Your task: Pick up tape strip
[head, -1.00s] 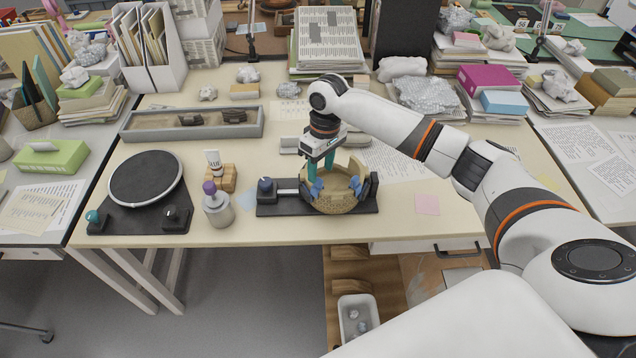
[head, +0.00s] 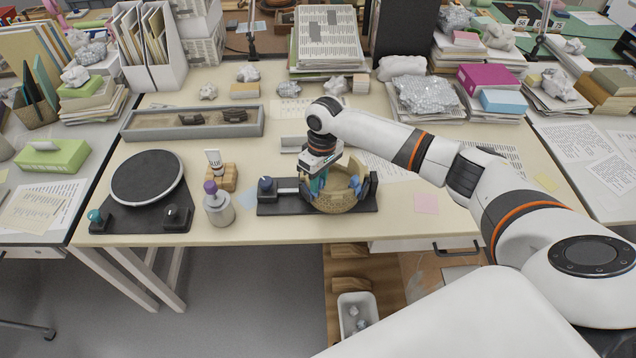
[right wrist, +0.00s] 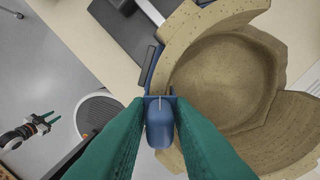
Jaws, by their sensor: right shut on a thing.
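A blue piece (right wrist: 160,125) lies between the green fingertips of my right gripper (right wrist: 160,104) in the right wrist view. I cannot tell whether it is the tape strip or a blue pad of the holder. The gripper is shut on it, at the left rim of a tan, broken-edged bowl (right wrist: 215,85). In the head view the bowl (head: 345,200) sits in a black holder (head: 280,208), and my right gripper (head: 317,190) points down at its left side, fingertips partly hidden. My left gripper (right wrist: 53,118) shows small and open in the right wrist view, apparently empty.
A capped bottle (head: 218,207), a white tube (head: 214,162) on a wooden block and a black turntable (head: 147,178) stand left of the holder. A grey tray (head: 190,122) lies behind them.

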